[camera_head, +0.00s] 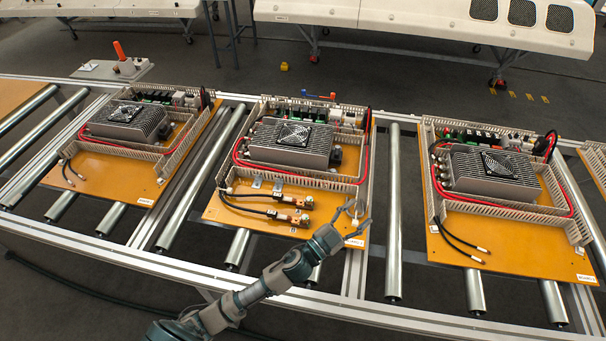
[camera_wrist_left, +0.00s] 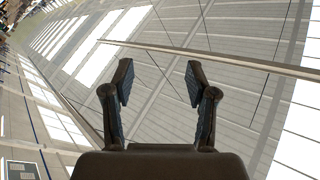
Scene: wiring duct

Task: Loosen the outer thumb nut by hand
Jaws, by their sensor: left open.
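The middle orange board (camera_head: 230,212) carries two black cables ending at two small copper-coloured terminals near its front edge, the far terminal (camera_head: 300,201) and the near terminal (camera_head: 298,219). The thumb nuts there are too small to make out clearly. My left gripper (camera_head: 356,211) is over the board's front right corner, right of both terminals and apart from them. Its fingers are spread and empty. In the left wrist view the open fingers (camera_wrist_left: 159,82) point towards the ceiling, and no terminal shows there. My right gripper is not in view.
A grey finned unit with a fan (camera_head: 285,145) and a slotted wiring duct (camera_head: 355,187) stand behind the terminals. Similar boards lie on the left (camera_head: 120,175) and right (camera_head: 510,240). Metal rollers (camera_head: 393,215) show between the boards.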

